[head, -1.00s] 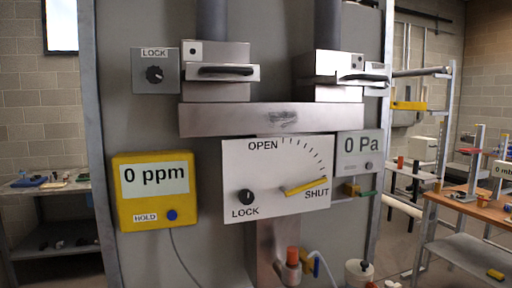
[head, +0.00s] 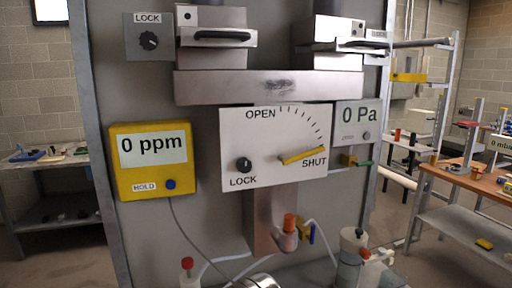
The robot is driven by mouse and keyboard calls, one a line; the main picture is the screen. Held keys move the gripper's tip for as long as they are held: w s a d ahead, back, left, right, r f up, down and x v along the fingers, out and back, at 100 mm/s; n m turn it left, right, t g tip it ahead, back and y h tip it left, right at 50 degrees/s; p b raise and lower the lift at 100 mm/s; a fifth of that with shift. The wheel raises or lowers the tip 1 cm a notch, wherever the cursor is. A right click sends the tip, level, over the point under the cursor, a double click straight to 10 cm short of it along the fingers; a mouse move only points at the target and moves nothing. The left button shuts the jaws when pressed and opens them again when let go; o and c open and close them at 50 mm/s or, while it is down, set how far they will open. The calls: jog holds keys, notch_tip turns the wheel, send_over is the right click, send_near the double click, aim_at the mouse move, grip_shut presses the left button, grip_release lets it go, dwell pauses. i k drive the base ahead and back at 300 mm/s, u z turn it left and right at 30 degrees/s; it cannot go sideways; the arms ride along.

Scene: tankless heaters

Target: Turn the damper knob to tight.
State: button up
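A white damper plate (head: 260,182) marked OPEN, SHUT and LOCK is on the grey panel. Its black LOCK knob (head: 244,164) is at lower left, above the word LOCK; its exact setting is too small to tell. The yellow damper lever (head: 303,156) points right, near SHUT at the end of the tick arc. A second black knob (head: 149,40) under another LOCK label is on a grey box at upper left.
A yellow meter (head: 154,182) reading 0 ppm is left of the plate, with a cable hanging below. A 0 Pa gauge (head: 358,122) is at right. An orange-capped fitting (head: 289,224) and a shiny round metal part (head: 260,281) are below. A bench (head: 470,230) stands at right.

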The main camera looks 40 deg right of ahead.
aim_at(244, 165)
jog(key=u, duration=0.25)
jog(key=k, duration=0.7)
jog(key=u, duration=0.6)
jog(key=k, duration=0.65)
jog(key=z, duration=0.25)
jog(key=i, duration=0.9)
